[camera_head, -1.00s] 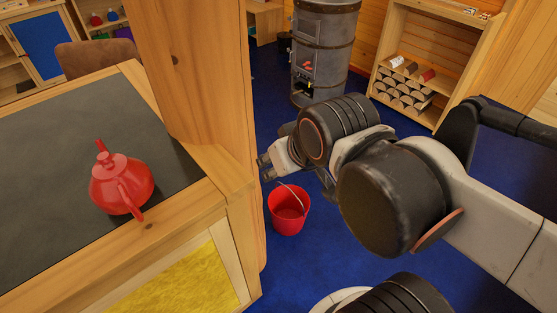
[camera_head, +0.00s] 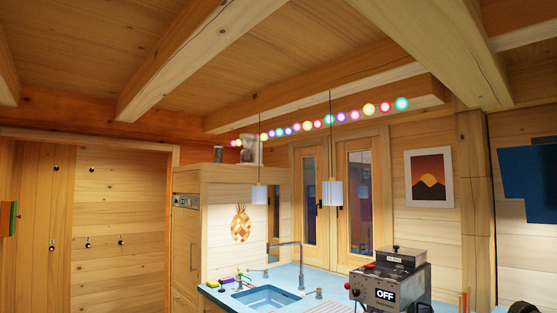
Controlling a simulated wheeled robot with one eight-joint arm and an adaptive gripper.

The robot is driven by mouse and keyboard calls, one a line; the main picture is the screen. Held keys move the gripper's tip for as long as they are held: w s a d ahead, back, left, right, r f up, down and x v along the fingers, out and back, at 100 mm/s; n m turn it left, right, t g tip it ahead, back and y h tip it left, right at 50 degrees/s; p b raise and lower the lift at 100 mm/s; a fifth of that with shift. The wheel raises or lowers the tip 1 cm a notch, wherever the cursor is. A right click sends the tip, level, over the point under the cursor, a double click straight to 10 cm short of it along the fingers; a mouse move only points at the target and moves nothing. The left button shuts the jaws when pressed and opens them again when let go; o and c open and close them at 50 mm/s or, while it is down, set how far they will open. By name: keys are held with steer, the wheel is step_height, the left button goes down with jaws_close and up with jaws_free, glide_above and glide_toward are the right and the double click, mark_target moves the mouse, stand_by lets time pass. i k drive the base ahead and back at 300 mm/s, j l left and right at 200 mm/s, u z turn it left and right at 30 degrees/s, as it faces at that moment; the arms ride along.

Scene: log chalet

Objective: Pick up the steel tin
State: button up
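I cannot make out a clear steel tin in the head view. On top of the tall wooden cabinet (camera_head: 190,240) stand a pale container (camera_head: 250,151) and a small dark object (camera_head: 220,155); both are too small to identify. A boxy metal machine (camera_head: 388,284) with a sign reading "OFF" stands on the blue counter at the lower right. My gripper and arm are not in view.
A blue counter (camera_head: 236,299) holds a sink (camera_head: 267,298), a grey tap (camera_head: 299,266) and small colored items. Two pendant lamps (camera_head: 332,192) hang above it. A string of colored lights (camera_head: 317,125) runs below the ceiling beams.

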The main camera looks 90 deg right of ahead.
mark_target(218, 151)
steer(key=z, duration=2.7)
steer(key=i+u, duration=0.2)
steer(key=i, duration=3.05)
